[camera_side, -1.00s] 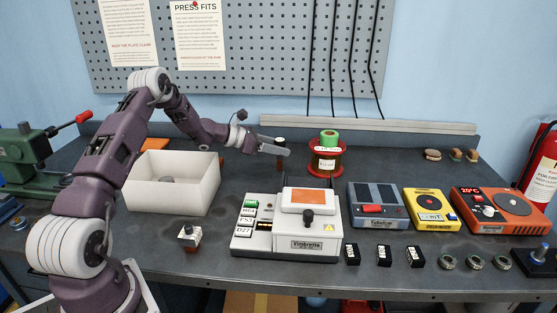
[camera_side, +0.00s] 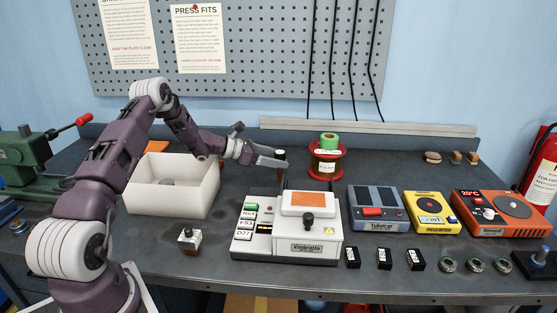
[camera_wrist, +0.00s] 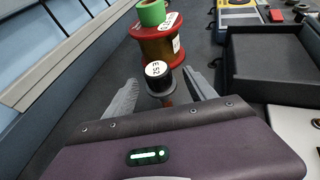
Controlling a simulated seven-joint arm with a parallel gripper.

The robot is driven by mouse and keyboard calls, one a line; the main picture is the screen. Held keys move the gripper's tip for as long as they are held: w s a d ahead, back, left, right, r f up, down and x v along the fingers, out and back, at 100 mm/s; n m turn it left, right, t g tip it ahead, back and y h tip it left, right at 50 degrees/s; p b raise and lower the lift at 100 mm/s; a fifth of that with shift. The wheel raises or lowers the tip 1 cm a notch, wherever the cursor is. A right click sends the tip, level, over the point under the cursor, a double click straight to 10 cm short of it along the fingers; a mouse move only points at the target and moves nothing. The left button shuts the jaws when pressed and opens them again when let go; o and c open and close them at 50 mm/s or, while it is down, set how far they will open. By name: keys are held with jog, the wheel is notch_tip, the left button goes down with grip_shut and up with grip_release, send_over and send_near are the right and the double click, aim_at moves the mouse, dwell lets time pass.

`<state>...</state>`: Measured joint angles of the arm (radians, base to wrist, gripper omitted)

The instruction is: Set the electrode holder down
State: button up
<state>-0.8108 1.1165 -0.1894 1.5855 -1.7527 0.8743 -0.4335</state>
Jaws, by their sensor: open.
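The electrode holder is a dark upright cylinder with a white top marked "E 52" in the wrist view (camera_wrist: 157,72) and a reddish lower part. In the side view the electrode holder (camera_side: 280,154) stands behind the white instrument, its foot partly hidden. My gripper (camera_side: 270,161) is at the holder, low over the bench. In the wrist view my gripper (camera_wrist: 160,79) is open, one finger on each side of the holder, with gaps visible. Whether its foot touches the bench cannot be seen clearly.
A red spool (camera_side: 327,162) with a green roll (camera_side: 329,140) stands just behind and right of the holder. The white instrument (camera_side: 308,240) is in front. A white open bin (camera_side: 172,201) is to the left. Bare bench (camera_side: 225,215) lies between bin and instrument.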

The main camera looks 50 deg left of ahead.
jog(key=v, duration=1.1)
jog(key=d+r+m+g+h, duration=0.25)
jog(key=d+r+m, duration=0.5)
jog(key=d, duration=0.65)
jog(key=s+d+r+m+g, duration=0.3)
jog(key=s+d+r+m, duration=0.15)
jog(key=d, duration=0.25)
jog(key=s+d+r+m+g, duration=0.25)
jog(key=s+d+m, duration=0.25)
jog(key=d, duration=0.3)
jog(key=s+d+r+m+g+y, duration=0.1)
jog(key=s+d+m+y, duration=0.1)
jog(key=s+d+m, duration=0.3)
jog(key=s+d+r+m+y, duration=0.1)
jog(key=s+m+y, duration=0.1)
jog(key=s, duration=0.6)
jog(key=s+a+f+m+t+y, duration=0.1)
jog(key=s+a+m+t+y, duration=0.1)
jog(key=s+m, duration=0.5)
jog(key=s+a+y, duration=0.1)
jog(key=s, duration=0.2)
jog(key=shift+f+y, duration=0.3)
jog(key=shift+y, duration=0.05)
